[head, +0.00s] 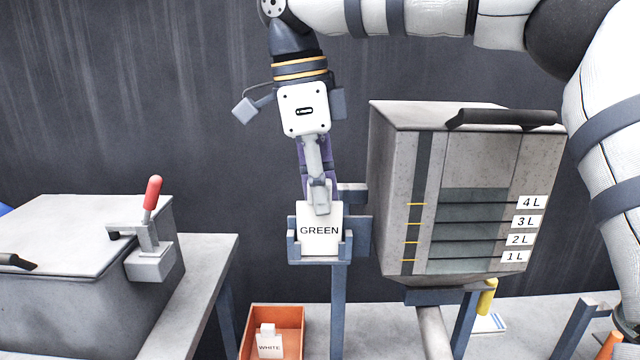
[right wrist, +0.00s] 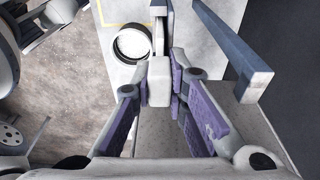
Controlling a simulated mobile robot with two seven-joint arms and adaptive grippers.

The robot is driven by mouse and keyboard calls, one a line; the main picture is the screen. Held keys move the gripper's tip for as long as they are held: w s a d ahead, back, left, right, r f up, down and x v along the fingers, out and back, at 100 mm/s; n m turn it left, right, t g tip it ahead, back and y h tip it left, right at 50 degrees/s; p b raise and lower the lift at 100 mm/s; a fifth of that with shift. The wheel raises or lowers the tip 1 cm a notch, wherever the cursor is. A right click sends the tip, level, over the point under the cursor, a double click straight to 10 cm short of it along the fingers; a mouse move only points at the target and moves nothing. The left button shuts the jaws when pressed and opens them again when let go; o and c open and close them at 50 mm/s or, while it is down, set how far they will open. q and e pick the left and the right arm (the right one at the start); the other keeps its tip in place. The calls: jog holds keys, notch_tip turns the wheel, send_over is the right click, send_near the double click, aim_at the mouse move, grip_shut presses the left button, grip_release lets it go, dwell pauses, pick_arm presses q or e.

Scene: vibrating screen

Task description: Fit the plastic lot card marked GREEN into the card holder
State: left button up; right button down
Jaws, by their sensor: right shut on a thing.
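The white card marked GREEN (head: 320,220) is upright, with its lettering facing the head camera. Its lower part is between the side lips of the blue-grey card holder (head: 293,249), which stands on a post. I cannot tell whether the card's bottom edge rests fully on the holder's base. My right gripper (head: 320,198) comes down from above and is shut on the card's top tab. In the right wrist view the purple-padded fingers (right wrist: 162,82) close around the pale tab. My left gripper is not in view.
A grey hopper (head: 390,150) with level marks stands close right of the holder. An orange bin (head: 297,317) below holds a card marked WHITE (head: 269,344). A grey box (head: 70,230) with a red-handled clamp (head: 152,193) is at the left.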

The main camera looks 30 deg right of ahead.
jog(key=shift+f, duration=0.1)
jog(key=c, duration=1.5)
grip_release()
jog(key=r, duration=0.4)
jog(key=a+r, duration=0.1)
jog(key=r, duration=0.3)
jog(key=w+r, duration=0.1)
jog(key=r, duration=0.2)
jog(key=shift+a+r, duration=0.25)
jog(key=shift+r, duration=0.15)
